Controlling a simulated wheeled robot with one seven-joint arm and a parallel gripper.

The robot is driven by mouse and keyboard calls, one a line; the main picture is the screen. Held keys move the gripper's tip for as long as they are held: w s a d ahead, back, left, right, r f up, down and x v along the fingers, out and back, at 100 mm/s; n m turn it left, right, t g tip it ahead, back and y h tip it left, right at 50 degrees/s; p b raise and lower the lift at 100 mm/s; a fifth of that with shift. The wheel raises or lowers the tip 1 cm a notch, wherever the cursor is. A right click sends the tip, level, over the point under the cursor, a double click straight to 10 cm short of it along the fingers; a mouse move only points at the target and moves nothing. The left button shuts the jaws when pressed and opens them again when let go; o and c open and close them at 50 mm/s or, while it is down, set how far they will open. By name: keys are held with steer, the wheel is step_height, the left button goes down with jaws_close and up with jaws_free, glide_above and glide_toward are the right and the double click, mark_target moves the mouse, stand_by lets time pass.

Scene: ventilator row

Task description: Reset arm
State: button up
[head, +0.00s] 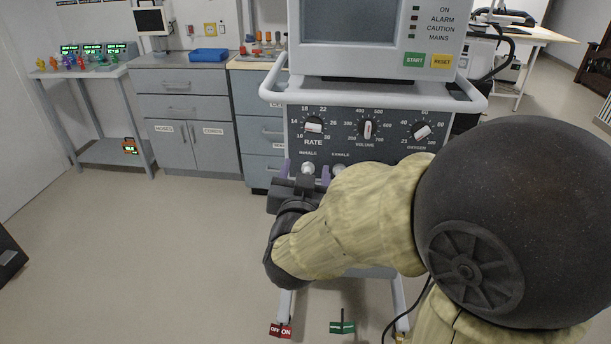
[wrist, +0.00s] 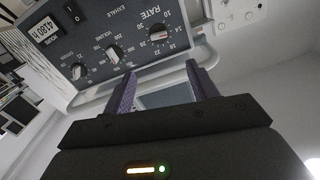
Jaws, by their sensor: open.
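My gripper (head: 305,172) is in front of the ventilator (head: 300,97), at the lower left of its knob panel. In the wrist view my gripper (wrist: 161,84) has its two purple fingers spread, with nothing held between them. The panel appears upside down there, with the rate knob (wrist: 158,34) and volume knob (wrist: 112,54) beyond the fingertips. In the head view the rate knob (head: 313,127), volume knob (head: 368,129) and oxygen knob (head: 422,132) sit in a row. My arm hides the panel's lower right. Whether a finger touches the panel, I cannot tell.
Green start (head: 414,59) and yellow reset (head: 441,61) buttons sit under the screen. White side rails (head: 272,92) flank the ventilator. Red (head: 281,330) and green (head: 343,327) pedals are at its base.

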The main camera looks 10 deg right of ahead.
steer(key=shift+f, duration=0.1)
step_height(320, 180, down, 12)
steer(key=s+n+g+y, duration=0.2)
steer(key=n+g+y, duration=0.25)
steer(key=g, duration=0.25)
steer(key=s+d+f+g, duration=0.5)
steer(key=s+f+g, duration=0.25)
steer(key=s, duration=0.35)
step_height(320, 180, up, 29)
steer(key=p, duration=2.9)
steer(key=shift+s, duration=0.2)
steer(key=shift+n+y, duration=0.25)
steer(key=shift+d, duration=0.1)
